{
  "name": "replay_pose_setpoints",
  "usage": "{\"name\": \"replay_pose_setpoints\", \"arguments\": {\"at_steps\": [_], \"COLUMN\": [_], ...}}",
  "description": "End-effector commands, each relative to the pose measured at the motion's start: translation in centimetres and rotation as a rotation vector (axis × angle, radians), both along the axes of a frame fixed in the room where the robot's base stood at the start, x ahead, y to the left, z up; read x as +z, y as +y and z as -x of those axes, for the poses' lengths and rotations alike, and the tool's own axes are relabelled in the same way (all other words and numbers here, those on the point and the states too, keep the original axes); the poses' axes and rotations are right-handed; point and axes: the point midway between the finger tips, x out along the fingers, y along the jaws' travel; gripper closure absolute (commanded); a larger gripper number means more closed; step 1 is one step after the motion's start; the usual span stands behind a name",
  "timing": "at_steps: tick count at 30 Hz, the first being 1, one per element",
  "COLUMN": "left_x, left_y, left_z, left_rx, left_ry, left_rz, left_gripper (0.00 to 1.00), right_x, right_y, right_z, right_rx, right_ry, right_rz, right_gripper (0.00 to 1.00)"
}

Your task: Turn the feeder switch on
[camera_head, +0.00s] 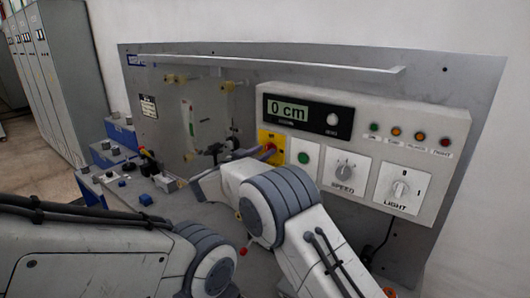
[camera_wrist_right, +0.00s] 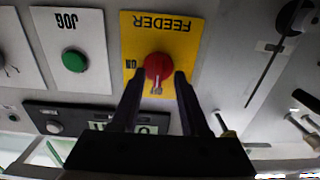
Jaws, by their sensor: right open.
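The feeder switch is a red knob (camera_wrist_right: 157,66) on a yellow plate (camera_wrist_right: 183,30) lettered FEEDER, upside down in the right wrist view. ON is lettered beside the knob at picture left. A pale mark on the knob points toward the bottom of that view. In the head view the yellow plate (camera_head: 264,137) is partly covered by my right arm. My right gripper (camera_wrist_right: 159,73) is open, with one dark finger on each side of the knob; I cannot tell whether they touch it. My left arm shows at the lower left of the head view, but its gripper does not.
A green JOG button (camera_head: 303,158), a SPEED dial (camera_head: 345,168) and a LIGHT switch (camera_head: 400,189) sit right of the feeder switch. A display (camera_head: 287,109) above reads 0 cm.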

Motion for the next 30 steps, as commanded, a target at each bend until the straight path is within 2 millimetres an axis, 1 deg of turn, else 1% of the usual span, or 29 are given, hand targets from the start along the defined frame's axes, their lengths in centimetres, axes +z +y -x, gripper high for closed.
{"name": "replay_pose_setpoints", "arguments": {"at_steps": [4, 5, 6, 8, 9, 16, 20, 26, 30], "left_x": [0.0, 0.0, 0.0, 0.0, 0.0, -0.1, -0.6, -2.0, -3.6], "left_y": [0.0, 0.0, 0.0, 0.0, 0.0, 0.0, 0.0, 0.0, 0.0], "left_z": [0.0, 0.0, 0.0, 0.0, 0.0, 0.0, 0.0, 0.0, 0.0], "left_rx": [0.000, 0.000, 0.000, 0.000, 0.000, 0.000, 0.000, 0.000, -0.001], "left_ry": [0.000, 0.000, 0.000, 0.000, 0.000, 0.000, 0.000, 0.000, 0.000], "left_rz": [0.000, 0.000, 0.000, 0.000, 0.000, 0.000, 0.000, 0.000, 0.000], "left_gripper": [0.50, 0.50, 0.50, 0.50, 0.50, 0.50, 0.50, 0.50, 0.50], "right_x": [0.0, 0.0, 0.0, 0.0, 0.0, 0.0, -0.2, -0.4, -0.5], "right_y": [-0.3, -0.3, -0.3, -0.3, -0.3, -0.2, -0.1, -0.1, -0.1], "right_z": [0.0, 0.0, 0.0, 0.0, 0.0, 0.0, 0.0, 0.1, 0.1], "right_rx": [-0.003, -0.004, -0.004, -0.003, -0.003, -0.003, -0.002, -0.001, -0.001], "right_ry": [0.000, 0.000, 0.000, 0.000, 0.000, -0.003, -0.017, -0.075, -0.140], "right_rz": [0.000, 0.000, 0.000, 0.000, 0.000, -0.004, -0.023, -0.101, -0.191], "right_gripper": [0.55, 0.59, 0.74, 0.97, 1.00, 1.00, 1.00, 1.00, 1.00]}}
